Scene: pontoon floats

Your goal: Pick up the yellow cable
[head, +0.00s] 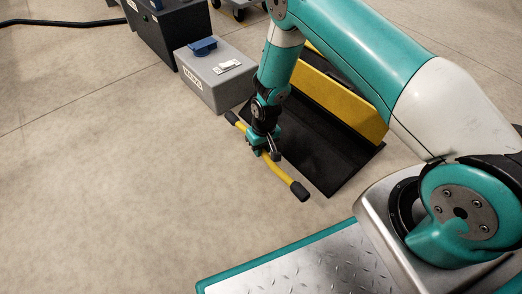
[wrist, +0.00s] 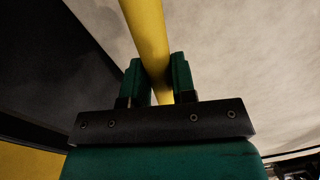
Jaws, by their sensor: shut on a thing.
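The yellow cable (head: 275,171) is short, with a black end piece at each end. In the head view it runs from upper left to lower right below my arm. My gripper (head: 264,148) is around the middle of the cable, and the arm hides part of it there. In the wrist view the yellow cable (wrist: 147,35) passes between the two green fingers of my gripper (wrist: 160,80), which are shut on it. I cannot tell whether the cable touches the floor or is held above it.
A black mat (head: 318,150) with a yellow barrier (head: 345,105) lies right of my gripper. A grey box (head: 222,85) with a blue part on top stands behind. A dark box (head: 172,35) is farther back. Open floor (head: 110,190) lies to the left.

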